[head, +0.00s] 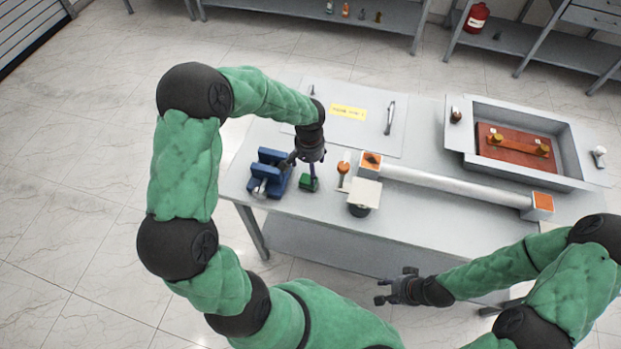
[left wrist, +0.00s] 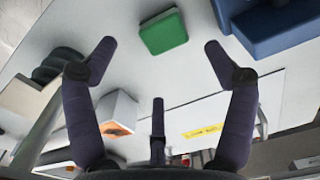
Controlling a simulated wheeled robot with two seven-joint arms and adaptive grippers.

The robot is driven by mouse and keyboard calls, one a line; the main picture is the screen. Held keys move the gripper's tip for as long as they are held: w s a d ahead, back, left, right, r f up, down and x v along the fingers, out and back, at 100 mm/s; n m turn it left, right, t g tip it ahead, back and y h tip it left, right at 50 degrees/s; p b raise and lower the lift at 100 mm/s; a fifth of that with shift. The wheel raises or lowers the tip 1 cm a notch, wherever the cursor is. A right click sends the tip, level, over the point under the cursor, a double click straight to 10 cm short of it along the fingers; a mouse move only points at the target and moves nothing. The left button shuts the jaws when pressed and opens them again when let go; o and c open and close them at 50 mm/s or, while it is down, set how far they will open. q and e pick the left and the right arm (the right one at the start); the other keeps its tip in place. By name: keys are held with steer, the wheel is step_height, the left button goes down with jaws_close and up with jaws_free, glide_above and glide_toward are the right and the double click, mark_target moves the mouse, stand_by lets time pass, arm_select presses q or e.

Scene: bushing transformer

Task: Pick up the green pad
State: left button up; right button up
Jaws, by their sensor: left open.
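The green pad (head: 308,183) lies on the grey table, just right of the blue vise. In the left wrist view the green pad (left wrist: 163,31) sits beyond and between the spread fingers, apart from both. My left gripper (head: 305,168) is open and empty, over the table close to the pad; its fingers also show in the left wrist view (left wrist: 157,58). My right gripper (head: 382,286) is in front of the table's front edge, away from the pad; its fingers look spread with nothing between them.
A blue vise (head: 268,176) stands close left of the pad. An orange-handled tool (head: 343,170), a white block (head: 365,193) and a long white bar with orange ends (head: 450,186) lie to the right. A grey tray (head: 576,135) is at the right.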

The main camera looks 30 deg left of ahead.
mark_target(308, 180)
arm_select(q)
step_height(308, 180, down, 4)
steer(key=shift+f, duration=0.1)
steer(key=f, duration=0.3)
steer(key=f+b, duration=0.1)
steer(key=f, duration=0.1)
steer(key=shift+s+a, duration=0.1)
steer(key=shift+a, duration=0.15)
steer(key=shift+r, duration=0.1)
steer(key=c, duration=1.3)
